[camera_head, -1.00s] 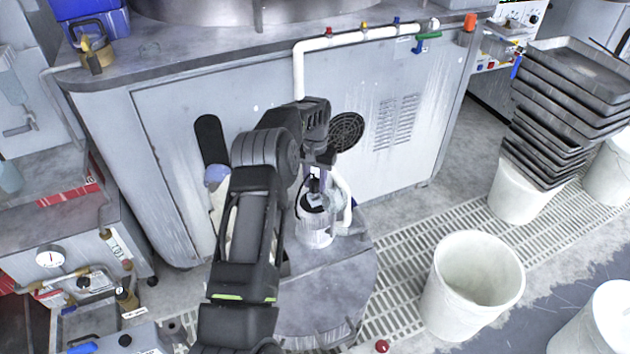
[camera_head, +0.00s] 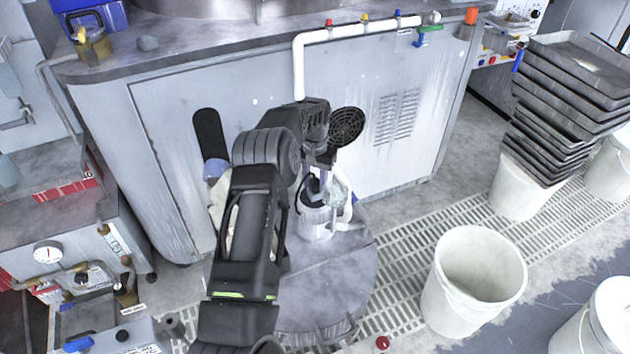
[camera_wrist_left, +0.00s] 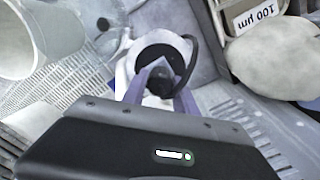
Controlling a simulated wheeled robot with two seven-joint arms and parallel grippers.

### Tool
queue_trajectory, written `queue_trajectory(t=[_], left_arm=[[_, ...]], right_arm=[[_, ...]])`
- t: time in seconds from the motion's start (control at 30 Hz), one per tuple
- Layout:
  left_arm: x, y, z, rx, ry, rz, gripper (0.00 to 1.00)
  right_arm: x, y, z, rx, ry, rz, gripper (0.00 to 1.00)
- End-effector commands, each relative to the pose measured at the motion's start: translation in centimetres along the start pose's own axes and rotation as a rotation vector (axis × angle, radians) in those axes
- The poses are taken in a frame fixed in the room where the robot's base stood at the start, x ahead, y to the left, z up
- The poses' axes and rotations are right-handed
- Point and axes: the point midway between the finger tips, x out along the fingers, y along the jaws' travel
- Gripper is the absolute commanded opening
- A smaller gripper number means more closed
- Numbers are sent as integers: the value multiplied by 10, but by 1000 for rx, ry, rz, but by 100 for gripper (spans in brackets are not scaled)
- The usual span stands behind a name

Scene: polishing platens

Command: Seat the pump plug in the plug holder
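My left gripper (camera_head: 322,168) reaches over a white cylindrical holder (camera_head: 314,226) on a round grey stand. In the left wrist view, its two pale purple fingers (camera_wrist_left: 160,78) converge on a dark, rounded plug (camera_wrist_left: 158,86) and look shut on it. The plug sits over the black round top of the white holder (camera_wrist_left: 124,72). A black cable (camera_wrist_left: 192,62) curves away from the plug. The plug also shows as a dark shape in the head view (camera_head: 311,187). Whether the plug is down in the holder cannot be told. My right gripper is not in view.
The round grey stand (camera_head: 325,285) is bare in front of the holder. A grey machine cabinet (camera_head: 165,130) with a white pipe (camera_head: 298,70) stands close behind. A white bucket (camera_head: 472,285) and stacked dark trays (camera_head: 570,90) are at the right.

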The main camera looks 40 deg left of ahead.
Motion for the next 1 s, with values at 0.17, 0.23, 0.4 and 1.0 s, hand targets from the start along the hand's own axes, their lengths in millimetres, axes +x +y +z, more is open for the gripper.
queue_trajectory(t=[0.17,0.23,0.4,1.0], left_arm=[[-1,0,0,0,0,0,50],[-1,0,0,0,0,0,55],[0,0,0,0,0,0,56],[-64,0,-1,-1,3,0,56]], right_arm=[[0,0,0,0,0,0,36],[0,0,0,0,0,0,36],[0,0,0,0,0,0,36],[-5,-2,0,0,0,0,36]])
